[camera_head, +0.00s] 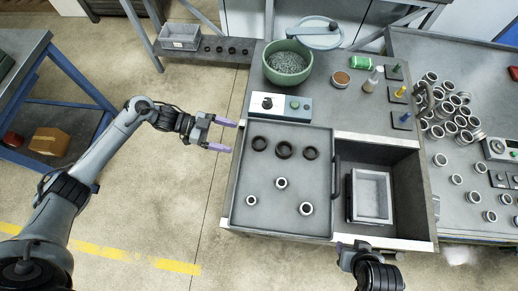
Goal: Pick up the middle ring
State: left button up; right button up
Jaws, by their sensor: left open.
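A grey tray (268,219) on the workbench holds two groups of rings. Three dark rings lie in a row near its back: a left one (259,143), a middle one (284,149) and a right one (310,153). Three smaller silver rings lie nearer the front: a left one (251,200), a middle one (281,183) and a right one (306,208). My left gripper (227,135), with purple fingers, is open and empty at the tray's left edge, left of the dark rings. My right gripper (352,250) is at the bench's front edge; its fingers cannot be made out.
A control box (281,107) stands behind the tray, with a green bowl (287,64) of small grey pieces beyond. Right of the tray is an open compartment holding a pale bin (371,196). Many metal rings (455,115) cover the right table.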

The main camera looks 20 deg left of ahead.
pick_arm(q)
send_near(266, 144)
jog(key=shift+w+d+f, duration=0.15)
jog(key=shift+w+f, duration=0.25)
jog(key=shift+f, duration=0.3)
jog(key=shift+x, duration=2.7)
jog(key=shift+s, duration=0.1)
pick_arm(e)
jog(key=shift+f, duration=0.35)
pick_arm(q)
jog(key=c, duration=1.2)
jog(key=shift+r, duration=0.15)
pick_arm(e)
jog(key=shift+s+d, duration=0.1)
